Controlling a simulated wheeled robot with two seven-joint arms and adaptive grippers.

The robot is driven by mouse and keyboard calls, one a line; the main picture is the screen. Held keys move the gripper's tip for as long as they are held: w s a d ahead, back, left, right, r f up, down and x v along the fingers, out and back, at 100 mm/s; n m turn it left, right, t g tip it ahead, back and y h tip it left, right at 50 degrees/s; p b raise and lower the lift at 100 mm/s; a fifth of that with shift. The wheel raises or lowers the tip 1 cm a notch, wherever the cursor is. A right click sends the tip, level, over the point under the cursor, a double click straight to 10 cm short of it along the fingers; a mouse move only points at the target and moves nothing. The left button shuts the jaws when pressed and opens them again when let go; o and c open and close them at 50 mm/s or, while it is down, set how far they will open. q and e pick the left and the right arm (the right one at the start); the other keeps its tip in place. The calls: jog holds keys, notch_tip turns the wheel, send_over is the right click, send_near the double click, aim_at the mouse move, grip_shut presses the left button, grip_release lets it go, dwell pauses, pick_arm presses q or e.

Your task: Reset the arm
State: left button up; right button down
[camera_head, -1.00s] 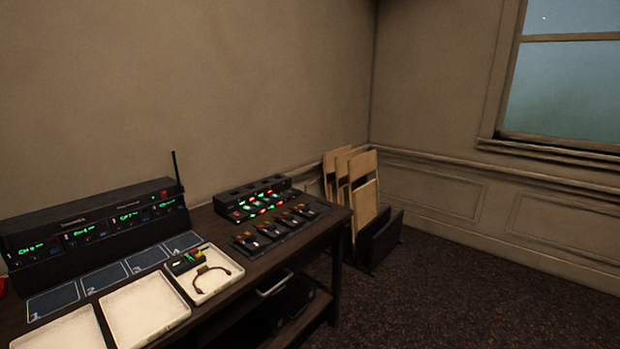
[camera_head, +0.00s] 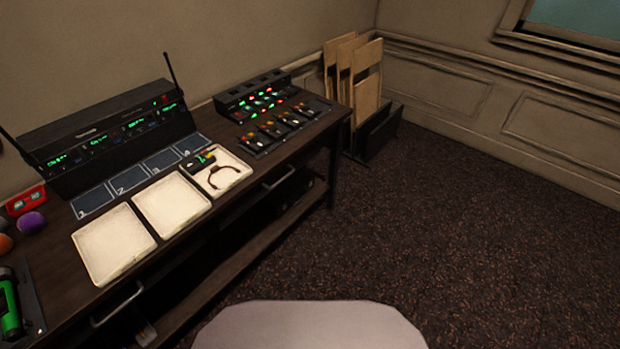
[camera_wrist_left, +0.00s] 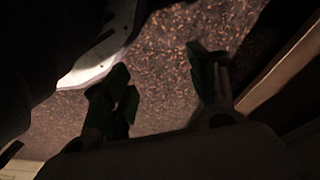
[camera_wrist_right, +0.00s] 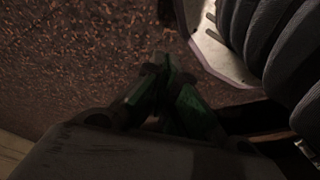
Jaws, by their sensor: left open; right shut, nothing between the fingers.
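My left gripper (camera_wrist_left: 165,90) shows in the left wrist view with its green-padded fingers spread apart and only carpet between them. My right gripper (camera_wrist_right: 165,75) shows in the right wrist view with its green-padded fingertips together and nothing held. Both grippers hang over the carpeted floor, apart from any object. Neither gripper nor either arm shows in the head view.
The dark desk (camera_head: 255,190) runs along the wall. It bears a receiver rack (camera_head: 110,140), white trays (camera_head: 115,243), numbered blue pads (camera_head: 128,180) and a charger (camera_head: 255,95). The carpet (camera_head: 450,210) at right is clear.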

pick_arm(q)
jog(key=s+a+r+p, duration=0.1)
jog(key=s+a+p, duration=0.2)
jog(key=s+p, duration=0.5)
jog(key=s+a+r+g+p, duration=0.1)
jog(key=s+a+p, duration=0.2)
jog(key=s+p, duration=0.5)
jog(key=shift+s+r+y, duration=0.35)
jog(key=shift+s+y, duration=0.05)
jog(key=shift+s, duration=0.4)
pick_arm(e)
jog(key=s+d+r, duration=0.1)
jog(key=s+d, duration=0.2)
jog(key=s, duration=0.5)
jog(key=s+d+r+g, duration=0.1)
jog(key=s+d, duration=0.2)
jog(key=s, duration=0.6)
jog(key=shift+s+r+h, duration=0.3)
jog(key=shift+r+h, duration=0.05)
jog(key=shift+h, duration=0.05)
pick_arm(q)
jog(key=shift+a+f, duration=0.1)
pick_arm(e)
jog(key=shift+d+f, duration=0.1)
